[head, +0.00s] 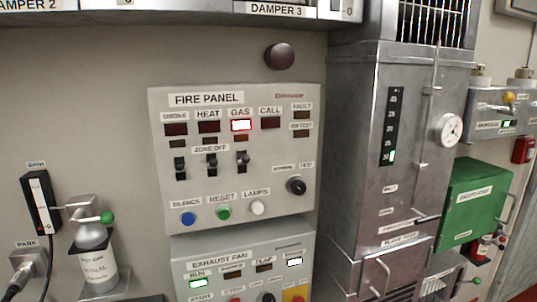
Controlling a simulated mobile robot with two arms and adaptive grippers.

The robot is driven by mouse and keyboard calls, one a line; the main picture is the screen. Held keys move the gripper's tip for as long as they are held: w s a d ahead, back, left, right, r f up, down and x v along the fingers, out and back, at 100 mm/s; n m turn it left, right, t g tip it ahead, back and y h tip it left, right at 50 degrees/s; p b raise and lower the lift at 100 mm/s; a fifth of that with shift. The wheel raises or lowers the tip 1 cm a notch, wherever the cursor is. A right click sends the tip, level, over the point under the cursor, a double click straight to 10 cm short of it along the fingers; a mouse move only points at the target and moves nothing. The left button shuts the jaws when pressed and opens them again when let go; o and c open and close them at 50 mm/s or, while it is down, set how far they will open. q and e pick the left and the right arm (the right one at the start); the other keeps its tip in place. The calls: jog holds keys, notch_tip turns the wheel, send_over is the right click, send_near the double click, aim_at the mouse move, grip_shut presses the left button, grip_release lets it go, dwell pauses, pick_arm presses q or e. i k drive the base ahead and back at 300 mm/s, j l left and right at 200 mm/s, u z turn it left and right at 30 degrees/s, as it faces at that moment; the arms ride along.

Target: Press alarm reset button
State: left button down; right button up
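The grey fire panel (270,174) is on the wall at the middle of the head view. Its green button under the RESET label (223,213) sits in the bottom row. A blue button labelled SILENCE (187,218) is to its left and a white LAMPS button (257,207) to its right. Three black toggle switches sit under the lamps. Neither gripper shows in the head view.
An exhaust fan panel (207,265) is just below, with RUN lit green. A tall metal cabinet (398,160) with a gauge stands to the right. A gas bottle (92,255) and a black device (40,201) are at left. A green box (474,203) is far right.

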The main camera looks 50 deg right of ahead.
aim_at(224, 213)
jog(key=z, duration=1.5)
